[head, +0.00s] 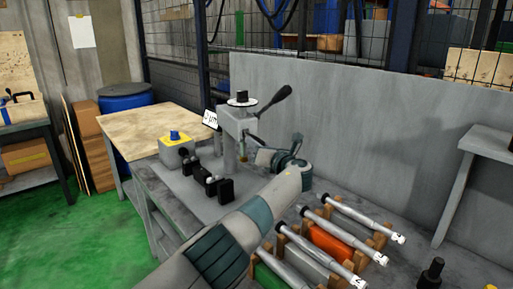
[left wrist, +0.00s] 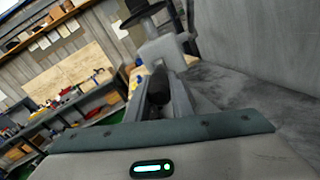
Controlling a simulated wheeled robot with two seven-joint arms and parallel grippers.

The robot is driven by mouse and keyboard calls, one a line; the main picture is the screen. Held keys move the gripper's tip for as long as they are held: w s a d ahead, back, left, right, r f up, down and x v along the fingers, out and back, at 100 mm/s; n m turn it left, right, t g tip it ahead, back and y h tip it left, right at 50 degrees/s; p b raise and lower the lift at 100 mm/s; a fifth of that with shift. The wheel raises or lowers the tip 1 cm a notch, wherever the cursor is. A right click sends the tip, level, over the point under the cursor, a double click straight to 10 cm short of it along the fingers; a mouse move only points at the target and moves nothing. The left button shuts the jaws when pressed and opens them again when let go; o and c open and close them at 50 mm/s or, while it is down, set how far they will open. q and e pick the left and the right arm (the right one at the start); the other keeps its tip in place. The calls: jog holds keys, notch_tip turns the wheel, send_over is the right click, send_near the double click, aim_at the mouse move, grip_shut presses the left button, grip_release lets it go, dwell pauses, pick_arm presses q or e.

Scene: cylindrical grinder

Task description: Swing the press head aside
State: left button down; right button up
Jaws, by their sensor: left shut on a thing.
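In the left wrist view, the fingers (left wrist: 160,98) are shut on a dark handle (left wrist: 158,84), with the pale press head (left wrist: 166,51) just beyond. The handle's join to the head is partly hidden. My right gripper is not in view.
A grey box with a yellow top and blue button (head: 175,143) stands left of the press. Black fixtures (head: 211,182) sit in front of it. Metal shafts (head: 348,214) lie in wooden racks at right. A grey panel (head: 350,110) stands behind the bench.

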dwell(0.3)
pick_arm(q)
jog(key=c, duration=1.6)
grip_release()
jog(key=shift+o, duration=0.2)
jog(key=shift+d, duration=0.1)
